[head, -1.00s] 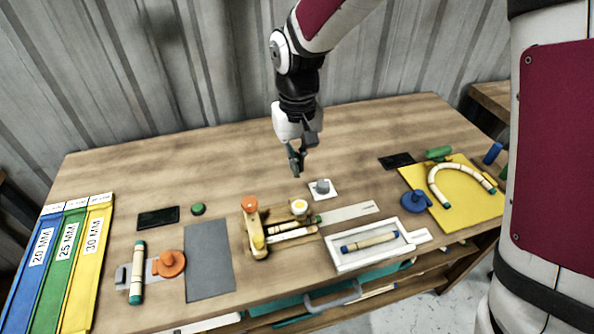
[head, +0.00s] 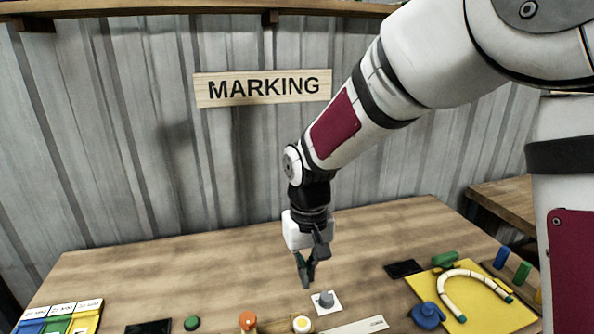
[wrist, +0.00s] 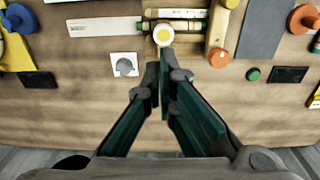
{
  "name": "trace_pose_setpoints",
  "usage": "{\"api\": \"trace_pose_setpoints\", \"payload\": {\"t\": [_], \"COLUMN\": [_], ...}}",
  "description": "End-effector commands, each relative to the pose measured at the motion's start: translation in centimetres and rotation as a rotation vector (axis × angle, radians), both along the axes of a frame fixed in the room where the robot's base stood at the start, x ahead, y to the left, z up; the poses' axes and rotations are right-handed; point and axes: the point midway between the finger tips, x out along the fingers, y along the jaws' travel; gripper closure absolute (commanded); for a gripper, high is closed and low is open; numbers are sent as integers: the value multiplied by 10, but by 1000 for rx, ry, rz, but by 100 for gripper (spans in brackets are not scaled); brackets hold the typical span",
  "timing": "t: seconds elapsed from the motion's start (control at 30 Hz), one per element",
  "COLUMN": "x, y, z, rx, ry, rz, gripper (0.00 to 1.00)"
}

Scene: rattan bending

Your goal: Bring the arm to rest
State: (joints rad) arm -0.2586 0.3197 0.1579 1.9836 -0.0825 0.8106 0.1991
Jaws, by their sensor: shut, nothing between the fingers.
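My gripper (head: 306,274) hangs from my arm above the wooden workbench (head: 200,265), pointing down, shut and empty. In the wrist view its fingers (wrist: 164,85) meet at the tips, clear of the objects. A small white plate with a grey knob (head: 326,300) lies just below and right of the gripper in the head view. A round white and yellow piece (wrist: 164,34) lies ahead of the fingertips in the wrist view.
A yellow board (head: 490,309) bears a bent rattan piece (head: 462,278) at the right. A MARKING sign (head: 263,88) hangs on the wall. The bench's back middle is clear.

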Motion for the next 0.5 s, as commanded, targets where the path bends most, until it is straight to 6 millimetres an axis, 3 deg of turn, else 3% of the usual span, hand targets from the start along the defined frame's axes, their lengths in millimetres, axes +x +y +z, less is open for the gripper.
{"api": "trace_pose_setpoints", "payload": {"t": [0.2,0.5], "x": [-28,-93], "y": [-52,-116], "z": [69,133], "rx": [8,26], "ry": [-111,-257], "rz": [-60,-150], "gripper": [100,100]}}
